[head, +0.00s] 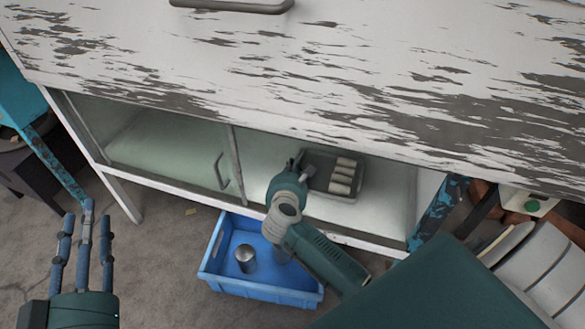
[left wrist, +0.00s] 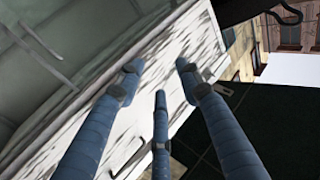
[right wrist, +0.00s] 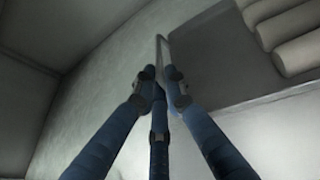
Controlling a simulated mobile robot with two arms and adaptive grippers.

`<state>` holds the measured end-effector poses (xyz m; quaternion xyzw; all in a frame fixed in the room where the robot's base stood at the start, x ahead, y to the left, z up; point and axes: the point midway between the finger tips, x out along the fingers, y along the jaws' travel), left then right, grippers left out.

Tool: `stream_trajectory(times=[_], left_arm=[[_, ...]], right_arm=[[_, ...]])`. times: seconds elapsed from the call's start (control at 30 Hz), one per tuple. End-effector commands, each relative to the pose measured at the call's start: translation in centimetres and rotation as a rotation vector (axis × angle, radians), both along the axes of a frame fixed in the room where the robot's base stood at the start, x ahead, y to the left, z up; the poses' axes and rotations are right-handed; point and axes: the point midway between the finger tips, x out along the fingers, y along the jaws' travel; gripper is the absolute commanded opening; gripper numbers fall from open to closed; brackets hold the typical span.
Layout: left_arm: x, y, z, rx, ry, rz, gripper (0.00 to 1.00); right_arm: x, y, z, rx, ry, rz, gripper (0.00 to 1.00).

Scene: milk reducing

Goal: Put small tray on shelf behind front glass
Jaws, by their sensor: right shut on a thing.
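The small grey tray (head: 312,183) is on the shelf (head: 385,205) inside the cabinet, in the opening right of the glass pane. Several pale cylinders (head: 343,176) lie in it. My right gripper (head: 299,160) is shut on the tray's left edge; the right wrist view shows its fingers (right wrist: 160,80) together at the rim of the tray (right wrist: 215,60). I cannot tell whether the tray rests fully on the shelf. The front glass (head: 165,150) with its handle covers the left part. My left gripper (head: 82,235) is open and empty, at the left, away from the cabinet.
A blue crate (head: 262,291) stands on the floor below the shelf, with a metal can (head: 246,258) in it. The worn white cabinet top (head: 300,70) overhangs the opening. A blue post (head: 437,210) bounds the right side.

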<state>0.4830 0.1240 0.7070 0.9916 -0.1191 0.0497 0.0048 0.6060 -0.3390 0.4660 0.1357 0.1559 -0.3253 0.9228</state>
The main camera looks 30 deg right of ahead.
Motion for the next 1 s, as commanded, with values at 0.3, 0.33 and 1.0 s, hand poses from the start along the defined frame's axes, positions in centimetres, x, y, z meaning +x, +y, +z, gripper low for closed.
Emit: stream_trajectory(times=[0.3,0.33,1.0], left_arm=[[0.0,0.0,0.1,-0.001,-0.004,0.0,0.36],[0.0,0.0,0.1,-0.001,-0.004,0.0,0.36],[-2.3,2.0,-10.4,0.115,0.463,0.029,0.36]], right_arm=[[0.0,0.0,0.0,0.0,0.0,0.0,0.3],[0.0,0.0,0.0,0.0,0.0,0.0,0.3],[-5.5,4.3,3.0,0.004,0.002,0.001,0.3]])
